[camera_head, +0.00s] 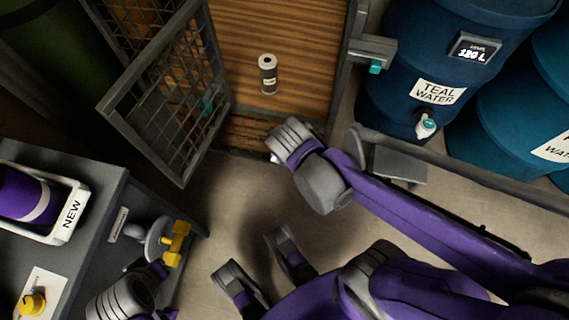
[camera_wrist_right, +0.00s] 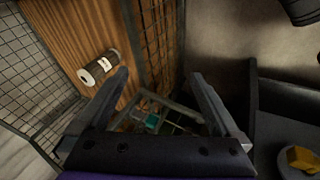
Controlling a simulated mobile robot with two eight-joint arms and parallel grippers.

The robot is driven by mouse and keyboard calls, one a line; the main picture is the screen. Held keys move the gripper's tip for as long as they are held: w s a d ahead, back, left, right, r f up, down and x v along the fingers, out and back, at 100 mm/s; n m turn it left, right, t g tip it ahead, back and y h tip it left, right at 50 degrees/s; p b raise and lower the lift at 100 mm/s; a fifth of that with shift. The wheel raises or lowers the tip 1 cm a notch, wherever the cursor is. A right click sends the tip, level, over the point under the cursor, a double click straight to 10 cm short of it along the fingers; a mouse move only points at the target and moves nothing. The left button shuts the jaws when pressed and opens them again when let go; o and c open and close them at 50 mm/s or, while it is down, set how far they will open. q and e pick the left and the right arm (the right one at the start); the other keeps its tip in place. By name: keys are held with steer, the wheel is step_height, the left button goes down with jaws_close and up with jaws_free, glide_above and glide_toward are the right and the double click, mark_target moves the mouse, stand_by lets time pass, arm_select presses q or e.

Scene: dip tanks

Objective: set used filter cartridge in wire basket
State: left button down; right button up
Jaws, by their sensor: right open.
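A dark grey cartridge (camera_head: 268,78) with pale ends and a small label stands on a brown slatted surface. It also shows in the right wrist view (camera_wrist_right: 100,68), up and left of my right gripper (camera_wrist_right: 158,78). That gripper is open, with nothing between its fingers and a clear gap to the cartridge. A grey-framed wire mesh panel (camera_head: 130,112) stands left of the cartridge; I cannot tell whether it is a basket side or a door. Frame bars and a teal part (camera_wrist_right: 152,120) show beyond my right fingers.
Blue barrels (camera_head: 405,60), one marked TEAL WATER, stand at right. Bare floor (camera_head: 225,205) lies between.

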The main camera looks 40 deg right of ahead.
steer(key=s+a+m+g+y, duration=0.1)
steer(key=s+a+m+y, duration=0.1)
steer(key=s+a+m, duration=0.3)
steer(key=s+m, duration=0.1)
steer(key=s, duration=0.2)
steer(key=shift+s+a+f+y, duration=0.25)
steer(key=shift+s+f+y, duration=0.05)
steer(key=shift+f+y, duration=0.1)
